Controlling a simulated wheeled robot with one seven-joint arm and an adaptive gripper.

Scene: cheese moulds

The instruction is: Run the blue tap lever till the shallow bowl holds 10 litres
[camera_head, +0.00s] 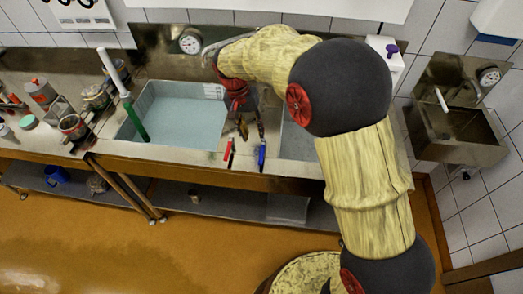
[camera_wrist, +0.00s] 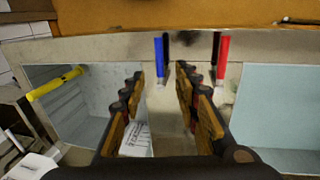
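The blue tap lever (camera_head: 262,154) hangs at the counter's front edge, with a red lever (camera_head: 229,152) to its left. In the wrist view the blue lever (camera_wrist: 159,55) lies just beyond and between my fingertips, apart from them. My gripper (camera_wrist: 160,74) is open and empty; in the head view it (camera_head: 245,127) is above the strip between the two basins. The left basin (camera_head: 128,128) holds pale blue water. The right basin (camera_head: 297,142) is partly hidden by my arm; it also shows in the wrist view (camera_wrist: 98,90). I cannot tell which is the shallow bowl.
A green-and-white rod (camera_head: 128,100) stands in the left basin's corner. Jars (camera_head: 72,127) and tins crowd the counter's left. A yellow handle (camera_wrist: 55,84) crosses the right basin in the wrist view. A small wall sink (camera_head: 462,125) is far right. A dial (camera_head: 190,42) is behind.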

